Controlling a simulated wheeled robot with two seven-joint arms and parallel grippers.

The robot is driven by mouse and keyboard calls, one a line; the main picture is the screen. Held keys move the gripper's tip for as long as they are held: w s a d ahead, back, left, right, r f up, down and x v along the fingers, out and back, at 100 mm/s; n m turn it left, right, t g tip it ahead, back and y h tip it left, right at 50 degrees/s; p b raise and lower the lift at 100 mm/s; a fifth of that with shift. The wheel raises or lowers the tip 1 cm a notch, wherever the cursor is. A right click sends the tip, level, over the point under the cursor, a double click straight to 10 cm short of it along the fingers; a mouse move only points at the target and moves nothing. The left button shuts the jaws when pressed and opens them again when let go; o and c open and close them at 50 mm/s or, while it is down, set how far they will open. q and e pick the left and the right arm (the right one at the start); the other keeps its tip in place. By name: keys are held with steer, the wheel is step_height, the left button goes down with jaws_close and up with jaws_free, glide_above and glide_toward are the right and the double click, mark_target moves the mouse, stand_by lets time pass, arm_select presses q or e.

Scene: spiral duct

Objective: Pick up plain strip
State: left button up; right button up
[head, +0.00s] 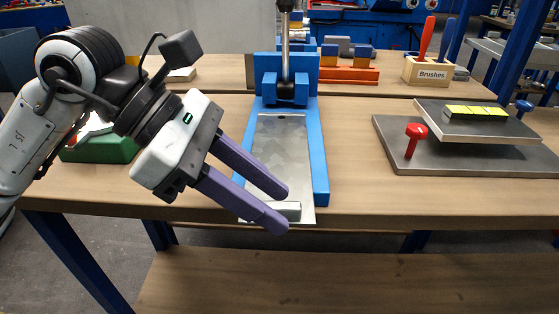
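A plain grey metal strip (284,138) lies flat along the bed of the blue fixture (320,168), its near end reaching the table's front edge. My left gripper (280,207) comes in from the left with two purple fingers spread apart. Its fingertips are in front of the strip's near end and partly hide the strip and the bar. I cannot tell whether the fingers touch either one. No hold shows. My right gripper is not in view.
At the right, a metal plate (400,150) with a red-handled clamp (413,138) carries a raised plate (450,120) with a yellow-topped block (476,112). A green object (100,150) lies behind my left arm. Table space beside the fixture is clear.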

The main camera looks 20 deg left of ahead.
arm_select(q)
jaws_close()
steer(key=shift+r, duration=0.1)
